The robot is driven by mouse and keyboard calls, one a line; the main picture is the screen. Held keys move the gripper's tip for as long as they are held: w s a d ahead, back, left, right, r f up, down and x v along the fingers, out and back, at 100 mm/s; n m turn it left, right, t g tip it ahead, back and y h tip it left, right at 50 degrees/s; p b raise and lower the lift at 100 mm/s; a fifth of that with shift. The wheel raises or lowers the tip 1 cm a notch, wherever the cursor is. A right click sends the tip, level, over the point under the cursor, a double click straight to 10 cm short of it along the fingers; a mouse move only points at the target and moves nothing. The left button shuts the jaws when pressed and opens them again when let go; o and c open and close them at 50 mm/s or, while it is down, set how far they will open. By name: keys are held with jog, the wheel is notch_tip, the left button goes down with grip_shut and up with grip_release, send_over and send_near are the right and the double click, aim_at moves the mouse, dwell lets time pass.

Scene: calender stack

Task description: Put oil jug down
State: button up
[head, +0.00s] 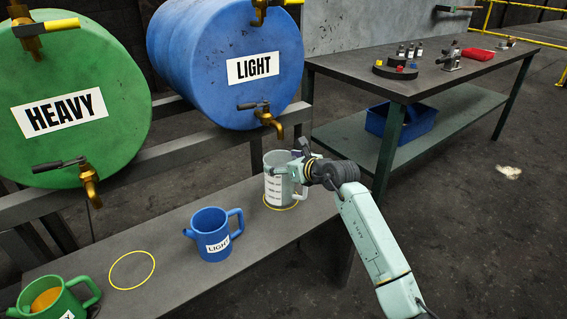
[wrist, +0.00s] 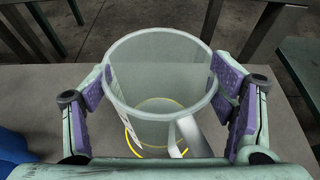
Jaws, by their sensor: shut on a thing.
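The oil jug is a clear, grey-tinted measuring jug (head: 276,188) with printed marks and a handle. My gripper (head: 291,173) is shut on it, and the jug stands upright over a yellow ring (head: 283,207) on the bench. In the wrist view, purple finger pads of my gripper (wrist: 165,97) press both sides of the jug (wrist: 150,75). The handle points toward the wrist camera. The yellow ring shows around and through the jug's bottom. I cannot tell whether its base touches the bench.
A blue LIGHT jug (head: 211,239) and a green jug (head: 58,306) holding orange liquid stand on the bench (head: 175,240). An empty yellow ring (head: 131,287) lies between them. The blue LIGHT drum's tap (head: 268,120) is just above left of the jug. A worktable (head: 440,70) is behind.

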jog(key=shift+f, duration=0.2)
jog(key=o, duration=1.7)
jog(key=shift+o, duration=0.2)
